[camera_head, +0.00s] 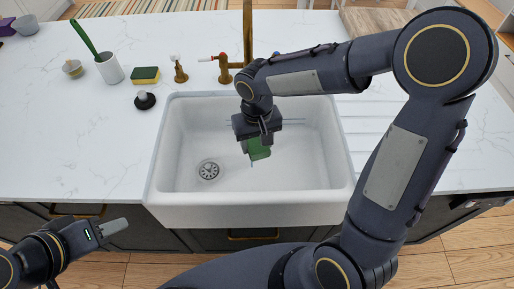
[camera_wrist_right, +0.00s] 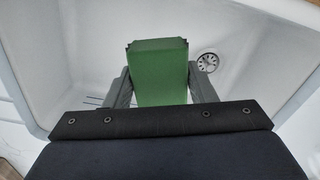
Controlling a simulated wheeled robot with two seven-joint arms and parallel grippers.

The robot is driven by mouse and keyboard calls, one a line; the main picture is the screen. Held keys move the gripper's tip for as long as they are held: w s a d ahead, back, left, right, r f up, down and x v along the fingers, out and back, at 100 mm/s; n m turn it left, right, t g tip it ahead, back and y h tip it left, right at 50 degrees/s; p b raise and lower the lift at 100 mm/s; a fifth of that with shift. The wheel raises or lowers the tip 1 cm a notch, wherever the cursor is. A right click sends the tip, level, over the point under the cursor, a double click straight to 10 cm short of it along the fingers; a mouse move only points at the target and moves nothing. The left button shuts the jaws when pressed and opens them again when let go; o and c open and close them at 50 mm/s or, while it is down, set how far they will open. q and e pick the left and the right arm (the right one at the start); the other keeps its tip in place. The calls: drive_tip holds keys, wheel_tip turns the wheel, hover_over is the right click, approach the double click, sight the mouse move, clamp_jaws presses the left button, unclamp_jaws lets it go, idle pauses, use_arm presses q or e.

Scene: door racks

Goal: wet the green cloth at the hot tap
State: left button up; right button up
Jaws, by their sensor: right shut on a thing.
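The green cloth (camera_head: 258,149) hangs in my right gripper (camera_head: 254,140) inside the white sink, over its middle. In the right wrist view the cloth (camera_wrist_right: 160,72) sits between the two fingers of the gripper (camera_wrist_right: 160,85), which is shut on it. The brass tap (camera_head: 247,45) rises behind the sink; its spout and part of its body are hidden by my right arm. A handle with a red mark (camera_head: 209,58) is at its left, and a bit of blue shows at its right. My left gripper (camera_head: 108,229) is low at the left, in front of the counter; its finger opening is unclear.
The white sink (camera_head: 167,170) has a drain (camera_head: 208,170) at its left. On the counter left of it are a sponge (camera_head: 145,75), a black-topped stopper (camera_head: 145,100), a white cup (camera_head: 109,68) with a green-handled brush, and a small bowl (camera_head: 72,68). The left counter is mostly clear.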

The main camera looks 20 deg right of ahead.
drive_tip(key=shift+w+d+f, duration=0.2)
drive_tip(key=shift+w+d, duration=0.05)
drive_tip(key=shift+w, duration=0.6)
drive_tip(key=shift+w+d+f, duration=0.15)
drive_tip(key=shift+w+d, duration=0.1)
drive_tip(key=shift+w, duration=0.65)
drive_tip(key=shift+w+d+f, duration=0.2)
drive_tip(key=shift+w+d, duration=0.05)
drive_tip(key=shift+w, duration=0.6)
drive_tip(key=shift+s, duration=0.1)
drive_tip(key=shift+s+a+b, duration=0.2)
drive_tip(key=shift+s, duration=0.4)
drive_tip(key=shift+s+a+b, duration=0.15)
drive_tip(key=shift+s, duration=0.4)
drive_tip(key=shift+s+a+b, duration=0.25)
drive_tip(key=shift+s, duration=0.65)
drive_tip(key=shift+s+a+b, duration=0.2)
drive_tip(key=shift+s+a, duration=0.1)
drive_tip(key=shift+s, duration=0.55)
drive_tip(key=shift+s+a+b, duration=0.25)
drive_tip(key=shift+s, duration=0.65)
drive_tip(key=shift+s+a+r+p, duration=0.3)
drive_tip(key=shift+s+r+p, duration=0.2)
drive_tip(key=shift+s+r, duration=0.45)
drive_tip(key=shift+s+a+r+p, duration=0.25)
drive_tip(key=shift+s+r+p, duration=0.25)
drive_tip(key=shift+s+r, duration=0.4)
drive_tip(key=shift+s+a+r, duration=0.15)
drive_tip(key=shift+s+r, duration=0.05)
drive_tip(key=shift+s, duration=0.35)
